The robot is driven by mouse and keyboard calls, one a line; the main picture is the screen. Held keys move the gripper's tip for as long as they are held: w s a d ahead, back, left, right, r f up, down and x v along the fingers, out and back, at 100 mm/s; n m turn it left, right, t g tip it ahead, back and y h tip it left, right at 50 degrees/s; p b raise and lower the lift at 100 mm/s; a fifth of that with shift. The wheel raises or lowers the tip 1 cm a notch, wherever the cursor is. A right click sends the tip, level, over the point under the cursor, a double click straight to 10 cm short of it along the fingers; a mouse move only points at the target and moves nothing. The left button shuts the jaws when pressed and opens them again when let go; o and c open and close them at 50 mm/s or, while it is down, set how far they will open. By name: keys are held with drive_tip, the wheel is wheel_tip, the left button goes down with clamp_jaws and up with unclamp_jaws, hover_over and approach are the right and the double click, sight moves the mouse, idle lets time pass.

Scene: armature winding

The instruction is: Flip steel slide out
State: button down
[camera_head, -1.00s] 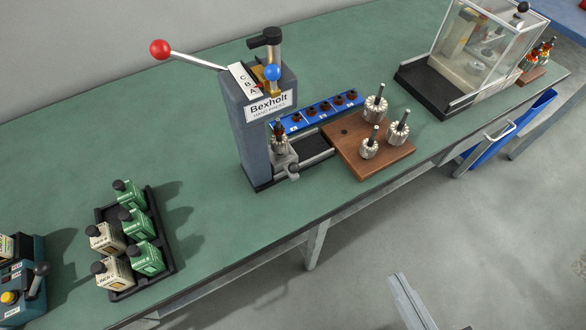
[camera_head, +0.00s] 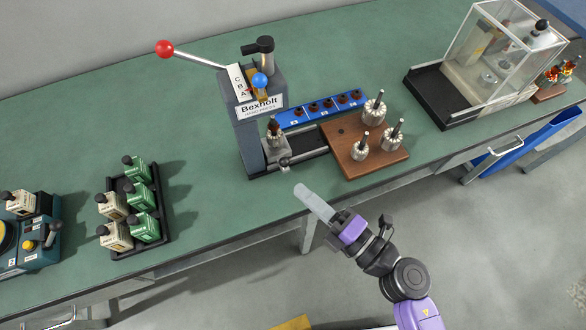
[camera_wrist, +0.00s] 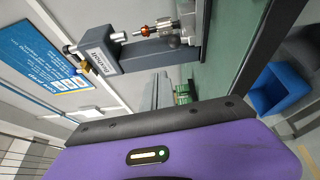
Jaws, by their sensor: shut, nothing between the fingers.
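The grey Bexholt hand press (camera_head: 258,125) stands on the green bench, with a red-ball lever and a blue knob. At its foot, a steel block (camera_head: 277,153) sits on dark rails (camera_head: 308,146) with an armature (camera_head: 274,129) upright on it. A small round knob (camera_head: 284,162) is at the block's front. I cannot tell which part is the steel slide. My gripper (camera_head: 300,190) is shut and empty, in front of the press near the bench's front edge, apart from the knob.
A wooden board (camera_head: 365,160) with three armatures stands right of the rails. A blue strip (camera_head: 320,108) with several small parts lies behind. A black tray (camera_head: 163,215) of bottles is at left, a clear-walled case (camera_head: 500,50) at right. Bare bench lies between tray and press.

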sight(279, 153)
drive_tip(key=f+n, duration=0.1)
drive_tip(key=s+f+n+g, duration=0.1)
drive_tip(key=f, duration=0.1)
drive_tip(key=shift+s+a+f+n+g, duration=0.3)
drive_tip(key=shift+f+n+g, duration=0.1)
drive_tip(key=shift+w+a, duration=0.1)
drive_tip(key=x, duration=0.5)
drive_tip(key=p+x, duration=0.1)
drive_tip(key=x, duration=0.4)
drive_tip(key=shift+r, duration=0.25)
drive_tip(key=shift+w+d+r, duration=0.1)
drive_tip(key=shift+w+d, duration=0.1)
drive_tip(key=shift+d, duration=0.35)
drive_tip(key=shift+w+d+r, duration=0.1)
drive_tip(key=shift+w+d, duration=0.15)
drive_tip(key=shift+d, duration=0.25)
drive_tip(key=shift+w+d+r+p, duration=0.1)
drive_tip(key=shift+w+d+p, duration=0.25)
drive_tip(key=shift+d, duration=0.35)
